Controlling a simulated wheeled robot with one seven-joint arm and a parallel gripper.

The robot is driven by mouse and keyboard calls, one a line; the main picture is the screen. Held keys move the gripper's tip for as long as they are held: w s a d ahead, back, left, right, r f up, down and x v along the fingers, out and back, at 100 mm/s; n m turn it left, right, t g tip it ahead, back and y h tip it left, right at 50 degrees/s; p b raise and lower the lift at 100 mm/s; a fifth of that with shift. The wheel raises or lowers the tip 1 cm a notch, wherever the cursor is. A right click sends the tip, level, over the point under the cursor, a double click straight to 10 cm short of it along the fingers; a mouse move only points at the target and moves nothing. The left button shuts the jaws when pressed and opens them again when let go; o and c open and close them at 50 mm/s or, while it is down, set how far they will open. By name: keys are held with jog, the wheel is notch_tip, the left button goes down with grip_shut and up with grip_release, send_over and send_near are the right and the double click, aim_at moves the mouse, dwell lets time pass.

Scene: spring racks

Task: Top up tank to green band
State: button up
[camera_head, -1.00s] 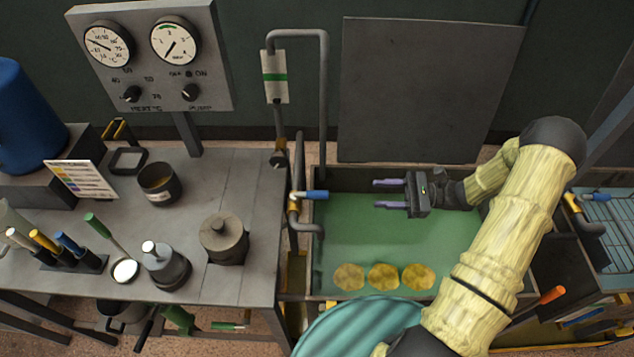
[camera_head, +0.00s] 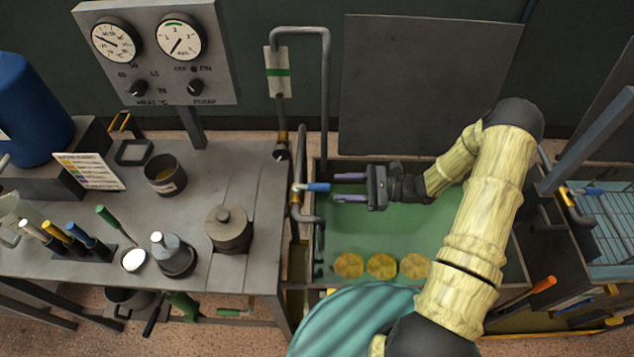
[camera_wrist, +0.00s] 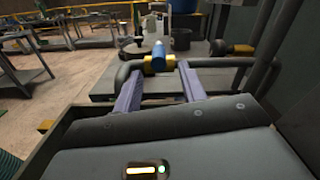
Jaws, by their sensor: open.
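The tank (camera_head: 425,229) holds green liquid, with several round yellow pieces near its front side. A grey pipe with a blue-handled tap (camera_head: 318,187) stands at the tank's left wall. The tap's blue handle also shows in the wrist view (camera_wrist: 159,58), seen end-on between the fingers. A white sight gauge with a green band (camera_head: 277,73) hangs on the pipe behind. My gripper (camera_head: 342,187) is open over the tank's left part, its two purple fingers pointing left at the tap. In the head view the handle's tip is close to the fingertips; contact cannot be told.
The left bench (camera_head: 130,215) carries a lidded pot (camera_head: 229,230), a dark cup (camera_head: 165,175) and several colour-handled tools. A gauge panel (camera_head: 155,55) stands behind it. A dark upright plate (camera_head: 425,85) rises behind the tank. Another tank (camera_head: 605,235) with a rack stands right.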

aim_at(311, 187)
jog(key=a+p, duration=0.2)
jog(key=a, duration=0.6)
jog(key=shift+a, duration=0.1)
jog(key=shift+c, duration=0.5)
jog(key=shift+d, duration=0.2)
grip_shut()
jog(key=shift+d, duration=0.2)
jog(key=shift+w+a, duration=0.15)
